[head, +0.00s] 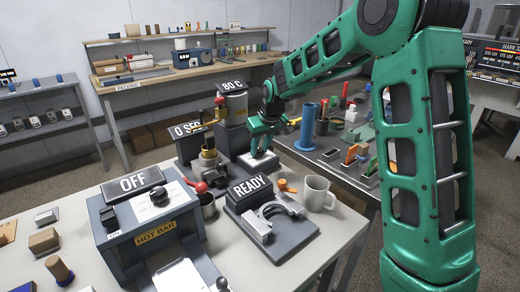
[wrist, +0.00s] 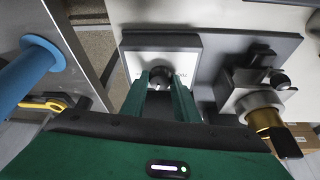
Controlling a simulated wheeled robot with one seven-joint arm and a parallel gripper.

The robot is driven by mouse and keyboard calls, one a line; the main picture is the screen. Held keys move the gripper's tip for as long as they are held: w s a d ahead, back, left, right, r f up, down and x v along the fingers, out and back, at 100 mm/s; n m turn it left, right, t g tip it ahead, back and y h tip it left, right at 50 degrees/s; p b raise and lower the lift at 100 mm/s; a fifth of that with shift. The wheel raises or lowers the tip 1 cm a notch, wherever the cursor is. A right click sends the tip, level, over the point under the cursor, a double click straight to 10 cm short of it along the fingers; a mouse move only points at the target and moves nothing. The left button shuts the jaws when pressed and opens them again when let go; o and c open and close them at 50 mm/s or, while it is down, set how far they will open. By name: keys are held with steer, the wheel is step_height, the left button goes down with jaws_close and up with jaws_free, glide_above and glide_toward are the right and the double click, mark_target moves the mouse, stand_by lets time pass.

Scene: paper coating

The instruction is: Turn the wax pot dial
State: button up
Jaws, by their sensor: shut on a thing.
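The wax pot (head: 237,108) is a grey vessel under an "80 C" sign (head: 233,85), on a dark base beyond the front table. Its dial (wrist: 160,72) is a small dark knob on a white-faced plate (wrist: 185,46), seen in the wrist view. My gripper (wrist: 168,82) has its green fingers closed on either side of the dial, pointing down at the plate. In the head view my gripper (head: 259,152) is over the white plate (head: 258,164), and the dial itself is hidden behind the fingers.
A brass-topped device (head: 209,160) with a "0 SEC" sign stands left of the gripper. A "READY" unit (head: 262,222), a white mug (head: 317,194) and a hot bar box (head: 148,236) are nearer. A blue cylinder (wrist: 30,72) stands left of the gripper in the wrist view.

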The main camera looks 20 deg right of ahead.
steer(key=shift+w+d+r+m, duration=0.15)
steer(key=shift+w+r+m, duration=0.05)
steer(key=shift+m, duration=0.4)
steer(key=o, duration=1.1)
steer(key=shift+c, duration=0.2)
steer(key=shift+s+f, duration=0.1)
steer(key=a+v, duration=0.1)
steer(key=v, duration=0.9)
steer(key=shift+s+d+r, duration=0.2)
steer(key=shift+d+r, duration=0.05)
steer(key=shift+d, duration=0.05)
